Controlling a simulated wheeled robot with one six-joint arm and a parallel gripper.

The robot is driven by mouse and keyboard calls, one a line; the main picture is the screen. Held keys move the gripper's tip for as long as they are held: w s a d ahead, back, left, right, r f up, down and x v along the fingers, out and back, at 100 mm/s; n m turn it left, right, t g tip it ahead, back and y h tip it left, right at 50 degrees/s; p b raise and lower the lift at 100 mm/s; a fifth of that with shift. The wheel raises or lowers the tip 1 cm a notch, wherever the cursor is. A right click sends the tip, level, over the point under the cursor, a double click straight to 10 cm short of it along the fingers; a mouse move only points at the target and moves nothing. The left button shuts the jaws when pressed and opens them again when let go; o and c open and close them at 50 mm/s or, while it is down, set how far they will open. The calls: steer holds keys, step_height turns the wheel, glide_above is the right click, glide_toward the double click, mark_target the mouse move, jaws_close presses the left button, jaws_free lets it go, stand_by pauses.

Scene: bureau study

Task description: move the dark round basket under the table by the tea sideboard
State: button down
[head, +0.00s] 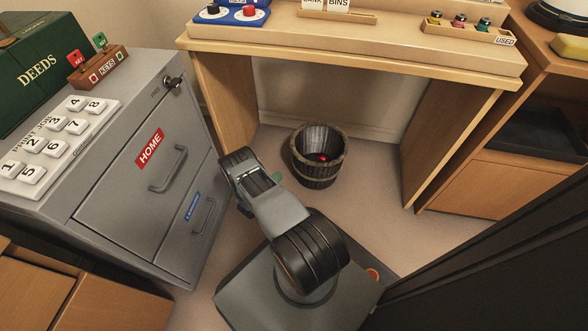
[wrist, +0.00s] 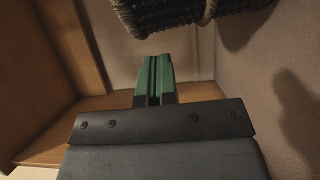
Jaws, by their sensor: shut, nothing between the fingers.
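The dark round basket (head: 304,172) stands upright on the floor under the wooden desk, near its front opening. It has dark staves and lighter bands, and a small red thing (head: 323,158) lies inside. In the wrist view, part of the basket (wrist: 160,14) fills the top edge, beyond the fingertips. My gripper (wrist: 159,66) is shut and empty, its green fingers together. In the head view, only a bit of green finger (head: 277,177) shows past my arm, left of the basket and apparently apart from it. I cannot pick out a tea sideboard for certain.
A grey filing cabinet (head: 150,185) stands close on the left. The wooden desk (head: 350,56) has side panels enclosing the basket's space. A wooden unit (head: 520,185) stands at right, and a dark upright panel (head: 490,265) fills the lower right. Carpet (head: 375,215) right of the basket is clear.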

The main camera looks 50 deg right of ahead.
mark_target(298, 163)
steer(key=d, duration=0.2)
steer(key=d+b, duration=0.1)
steer(key=d, duration=0.2)
steer(key=s+d+b, duration=0.1)
steer(key=d, duration=0.1)
steer(key=shift+d, duration=0.35)
steer(key=shift+s+d, duration=0.4)
steer(key=shift+d, duration=0.1)
